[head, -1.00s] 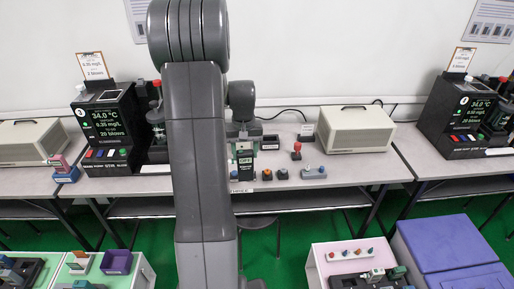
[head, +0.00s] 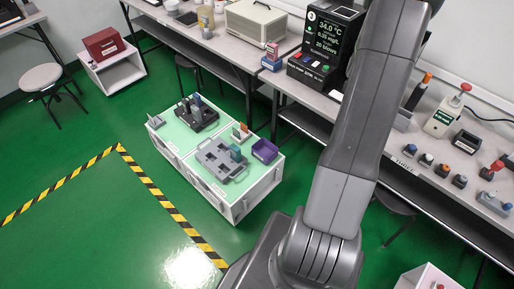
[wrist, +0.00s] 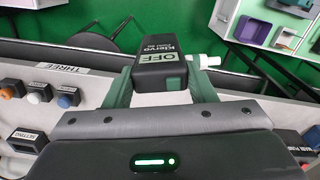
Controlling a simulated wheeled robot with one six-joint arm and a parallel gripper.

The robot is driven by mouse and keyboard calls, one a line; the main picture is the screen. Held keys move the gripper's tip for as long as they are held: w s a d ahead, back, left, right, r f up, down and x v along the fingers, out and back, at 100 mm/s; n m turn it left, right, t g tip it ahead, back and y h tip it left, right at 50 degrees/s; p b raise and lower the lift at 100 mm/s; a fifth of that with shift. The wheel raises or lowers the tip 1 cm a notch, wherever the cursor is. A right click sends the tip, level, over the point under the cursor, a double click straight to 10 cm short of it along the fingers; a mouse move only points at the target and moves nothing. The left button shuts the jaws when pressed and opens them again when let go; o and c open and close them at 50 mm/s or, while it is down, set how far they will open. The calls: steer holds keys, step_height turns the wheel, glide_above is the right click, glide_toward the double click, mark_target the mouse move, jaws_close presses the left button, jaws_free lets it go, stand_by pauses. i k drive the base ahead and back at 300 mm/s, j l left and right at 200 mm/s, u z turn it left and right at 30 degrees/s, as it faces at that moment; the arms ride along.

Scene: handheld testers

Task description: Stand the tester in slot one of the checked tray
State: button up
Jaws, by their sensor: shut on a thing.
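My gripper (wrist: 161,82) shows in the wrist view with its green fingers shut on both sides of the tester (wrist: 157,66). The tester is a dark handheld unit with an "OFF" display, a green part and a white stub at its right. In the head view the gripper and tester are out of sight, beyond the arm at the top.
A purple bin (head: 265,151) sits beside the grey tray. A bench with a black station (head: 325,42) and buttons by a label "THREE" (head: 408,150) runs along the wall. Green floor with striped tape (head: 165,203) lies open at left; a stool (head: 42,77) stands there.

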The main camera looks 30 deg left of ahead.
mark_target(221, 159)
steer(key=k+j, duration=0.15)
steer(key=j, duration=0.25)
steer(key=k+j+u, duration=0.1)
steer(key=j, duration=0.3)
steer(key=k+j, duration=0.1)
steer(key=j, duration=0.3)
steer(key=k+j+u, duration=0.1)
steer(key=j, duration=0.3)
steer(key=k+j, duration=0.15)
steer(key=j, duration=0.25)
steer(key=i+j+u, duration=0.1)
steer(key=j, duration=0.25)
steer(key=i+j, duration=0.25)
steer(key=i+j+u, duration=0.15)
steer(key=j, duration=0.35)
steer(key=i+j, duration=0.2)
steer(key=i+j+u, duration=0.1)
steer(key=i, duration=0.2)
